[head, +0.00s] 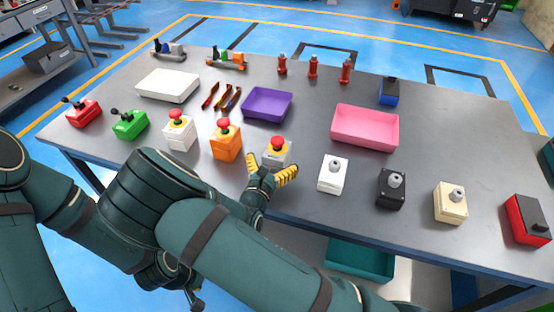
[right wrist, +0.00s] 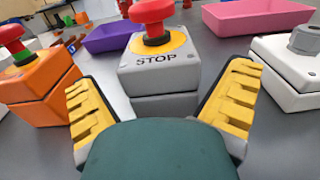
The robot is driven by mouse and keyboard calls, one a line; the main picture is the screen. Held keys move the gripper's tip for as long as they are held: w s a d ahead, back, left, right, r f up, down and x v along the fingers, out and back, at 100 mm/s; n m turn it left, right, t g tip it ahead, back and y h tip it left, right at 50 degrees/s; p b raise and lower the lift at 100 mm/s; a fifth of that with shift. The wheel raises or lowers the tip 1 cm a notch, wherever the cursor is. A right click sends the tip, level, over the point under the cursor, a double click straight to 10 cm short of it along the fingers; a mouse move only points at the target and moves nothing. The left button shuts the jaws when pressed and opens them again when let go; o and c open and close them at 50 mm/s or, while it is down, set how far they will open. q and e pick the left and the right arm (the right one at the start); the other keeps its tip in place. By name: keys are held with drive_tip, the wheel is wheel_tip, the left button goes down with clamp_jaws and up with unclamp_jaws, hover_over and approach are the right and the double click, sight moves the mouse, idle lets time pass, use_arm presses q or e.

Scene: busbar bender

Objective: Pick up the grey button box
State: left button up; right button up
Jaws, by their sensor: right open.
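The grey button box (head: 283,158) stands upright near the front edge of the table, with a red mushroom button on a yellow top. It fills the middle of the right wrist view (right wrist: 165,79), with STOP written below the button. My right gripper (head: 272,170) is open just in front of the box. In the right wrist view its yellow-padded fingers (right wrist: 160,95) are spread to the box's left and right, with nothing held. My left arm shows at the left; its gripper is mostly hidden low behind my right arm.
An orange button box (head: 226,142) stands to the left and a white box with a grey knob (head: 332,176) to the right. A purple tray (head: 267,104) and pink tray (head: 365,128) lie behind. Bare grey tabletop (head: 310,130) separates them.

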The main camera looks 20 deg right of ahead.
drive_tip(key=shift+w+d, duration=0.45)
drive_tip(key=shift+w, duration=0.15)
drive_tip(key=c, duration=1.3)
drive_tip(key=shift+o, duration=0.2)
drive_tip(key=shift+r, duration=0.1)
wheel_tip(320, 180, up, 10)
drive_tip(key=shift+p, duration=1.25)
